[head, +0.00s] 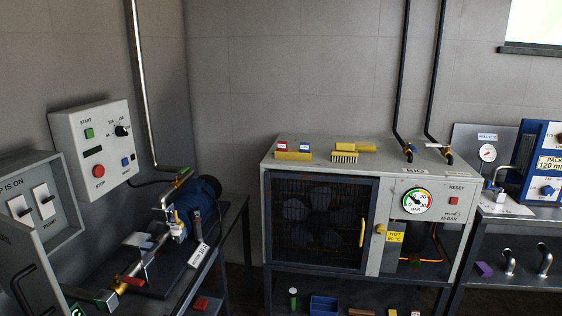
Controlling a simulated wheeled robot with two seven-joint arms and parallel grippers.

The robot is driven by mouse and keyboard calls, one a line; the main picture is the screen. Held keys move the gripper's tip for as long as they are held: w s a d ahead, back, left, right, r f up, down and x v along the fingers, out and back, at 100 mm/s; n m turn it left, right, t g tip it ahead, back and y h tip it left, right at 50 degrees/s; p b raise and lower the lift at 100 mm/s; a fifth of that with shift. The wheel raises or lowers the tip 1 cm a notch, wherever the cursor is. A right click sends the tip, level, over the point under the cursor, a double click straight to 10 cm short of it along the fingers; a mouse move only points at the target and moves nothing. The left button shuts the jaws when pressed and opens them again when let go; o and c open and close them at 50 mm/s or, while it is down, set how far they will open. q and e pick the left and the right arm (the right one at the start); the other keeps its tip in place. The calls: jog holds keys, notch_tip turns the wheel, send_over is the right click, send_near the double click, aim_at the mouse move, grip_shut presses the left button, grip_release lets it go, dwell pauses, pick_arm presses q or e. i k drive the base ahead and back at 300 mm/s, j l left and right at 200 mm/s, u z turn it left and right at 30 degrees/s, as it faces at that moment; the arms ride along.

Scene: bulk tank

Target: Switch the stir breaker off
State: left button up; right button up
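A grey breaker box (65,185) is on the wall at the far left, cut off by the picture edge. It has two white switches side by side. The right switch (43,199) has PUMP written below it. The left switch (19,208) has no label I can read, so I cannot confirm it is the stir breaker. The small switches do not clearly show their positions. Text above them ends in "P IS ON", its start cut off. A grey panel (45,270) below partly covers the box's lower part. Neither of my grippers is in view.
A control panel (95,148) with START and STOP buttons hangs right of the box. Below it, a blue pump (203,192) and pipework stand on a bench. A grey cabinet (395,183) with a gauge stands centre right. Floor between them is dark.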

aim_at(30, 210)
jog(key=u, duration=1.6)
